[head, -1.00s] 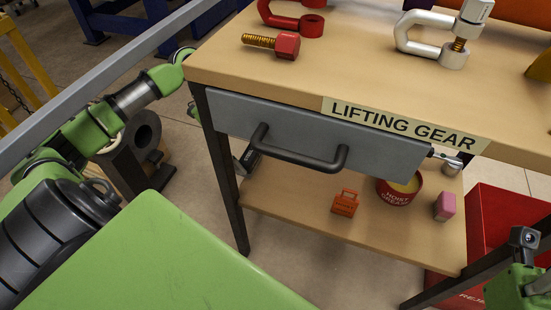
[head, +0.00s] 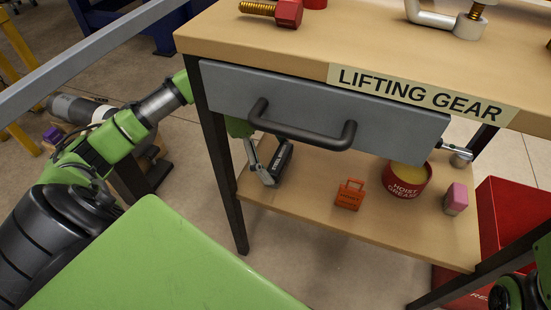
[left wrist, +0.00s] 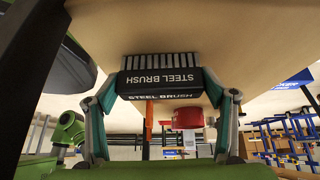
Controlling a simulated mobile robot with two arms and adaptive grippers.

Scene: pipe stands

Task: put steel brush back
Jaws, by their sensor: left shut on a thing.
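The steel brush (head: 283,158) is a black block with white lettering. My left gripper (head: 268,172) reaches in past the table's left leg, below the drawer, and is shut on the brush over the left part of the lower shelf (head: 305,170). In the left wrist view, the brush (left wrist: 160,82) sits between the two fingers of the left gripper (left wrist: 162,98), its bristles towards the wooden shelf surface at the top of the picture. I cannot tell whether the bristles touch the shelf. Only a piece of my right arm shows at the lower right edge of the head view.
The lower shelf also holds an orange padlock-like block (head: 349,194), a red hoist grease tin (head: 407,184) and a pink-and-purple block (head: 455,199). The grey drawer (head: 315,108) with its dark handle hangs above. A red bin (head: 508,225) stands at right. Shelf space left of the orange block is free.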

